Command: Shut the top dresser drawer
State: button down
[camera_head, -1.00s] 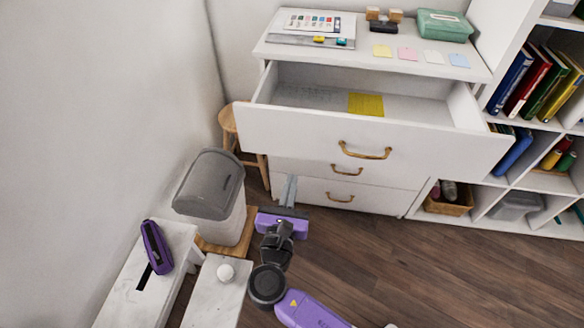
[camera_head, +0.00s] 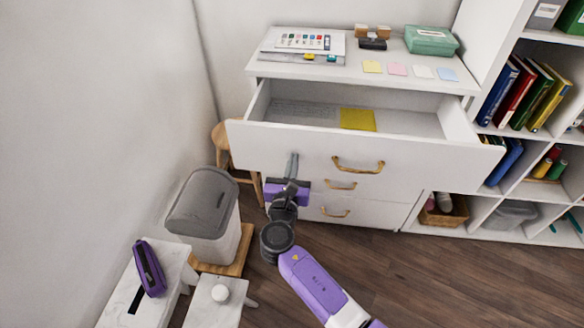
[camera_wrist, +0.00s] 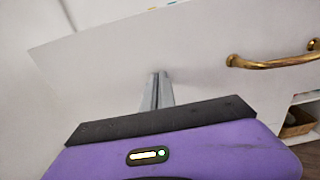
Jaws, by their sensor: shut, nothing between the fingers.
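The top dresser drawer (camera_head: 262,143) is pulled out. My gripper (camera_head: 293,158) is shut and empty, in front of the drawer front and left of the handle. In the wrist view the grey fingers (camera_wrist: 157,88) point at the drawer front (camera_wrist: 190,50), with the brass handle (camera_wrist: 272,62) to their right. I cannot tell whether the fingertips touch the front.
Two lower drawers with brass handles (camera_head: 340,185) look shut. A grey-lidded bin (camera_head: 203,205) and a wooden stool (camera_head: 222,138) stand at left. A bookshelf (camera_head: 470,190) is at right. The dresser top (camera_head: 285,70) holds papers, stamps and a green box (camera_head: 431,40). Wooden floor is open at lower right.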

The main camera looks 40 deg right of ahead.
dwell(0.3)
jog(key=b+x, duration=1)
jog(key=x, duration=1.5)
jog(key=shift+w+d+f, duration=0.15)
jog(key=shift+w+f, duration=0.05)
jog(key=shift+w+d+r+b, duration=0.1)
jog(key=shift+w+d+b, duration=0.25)
jog(key=shift+d+b, duration=0.05)
jog(key=shift+r, duration=0.25)
jog(key=shift+d+r, duration=0.1)
